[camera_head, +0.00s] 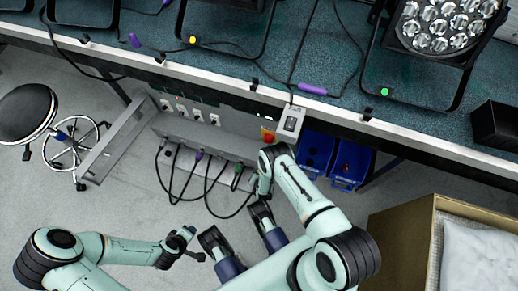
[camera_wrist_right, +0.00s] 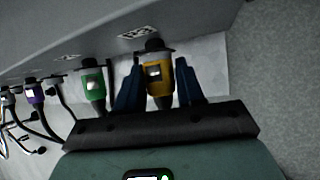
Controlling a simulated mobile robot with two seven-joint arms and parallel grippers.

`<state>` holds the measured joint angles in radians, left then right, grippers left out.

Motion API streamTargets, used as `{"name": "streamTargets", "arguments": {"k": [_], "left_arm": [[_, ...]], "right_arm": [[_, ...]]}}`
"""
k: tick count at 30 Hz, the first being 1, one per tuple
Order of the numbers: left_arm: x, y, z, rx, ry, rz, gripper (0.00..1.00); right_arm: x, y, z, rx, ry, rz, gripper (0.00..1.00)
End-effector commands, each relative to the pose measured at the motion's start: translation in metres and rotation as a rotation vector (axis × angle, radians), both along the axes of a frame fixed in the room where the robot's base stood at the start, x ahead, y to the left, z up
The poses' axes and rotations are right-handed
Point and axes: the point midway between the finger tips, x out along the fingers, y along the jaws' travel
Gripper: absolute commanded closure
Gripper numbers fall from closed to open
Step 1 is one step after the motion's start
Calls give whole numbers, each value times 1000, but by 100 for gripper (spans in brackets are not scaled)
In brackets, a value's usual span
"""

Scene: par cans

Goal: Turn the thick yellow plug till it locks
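The thick yellow plug (camera_wrist_right: 158,82) sits at the end of a row of sockets in the right wrist view, up against the grey panel, with a dark top and a small light patch. My right gripper (camera_wrist_right: 160,85) has one blue finger on each side of it. The fingers are very close to the plug, but I cannot tell whether they press on it. In the head view my right forearm hides the plug and most of that gripper. My left gripper (camera_head: 193,244) hangs over the floor, away from the panel; its fingers are too small to read.
A green plug (camera_wrist_right: 92,88) stands beside the yellow one, then a purple plug (camera_wrist_right: 35,97), with loose cables below. Blue bins (camera_head: 350,163) stand right of the panel, and an open cardboard box (camera_head: 400,235) is at the lower right. A stool (camera_head: 27,112) stands left.

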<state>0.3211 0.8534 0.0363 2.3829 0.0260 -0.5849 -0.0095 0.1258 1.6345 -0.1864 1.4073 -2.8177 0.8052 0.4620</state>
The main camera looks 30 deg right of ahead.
Motion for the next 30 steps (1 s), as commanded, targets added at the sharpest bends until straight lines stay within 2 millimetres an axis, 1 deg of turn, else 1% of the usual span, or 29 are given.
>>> {"name": "streamTargets", "arguments": {"k": [1,2,11,17,20,25,30], "left_arm": [[0,0,0,0,0,0,57],[0,0,0,0,0,0,57],[0,0,0,0,-1,0,57],[0,0,-6,1,1,0,57],[1,0,-12,0,4,0,57],[1,0,-32,0,9,0,57],[4,0,-57,0,14,1,57]], "right_arm": [[-3,-1,-2,-1,7,-2,45],[-3,-1,-2,0,6,-2,36],[-1,0,-1,-1,3,1,35],[2,2,-1,-35,39,3,35],[3,3,-1,-69,81,5,35],[4,4,-2,-140,163,5,35],[6,5,-3,-207,240,5,35]]}}
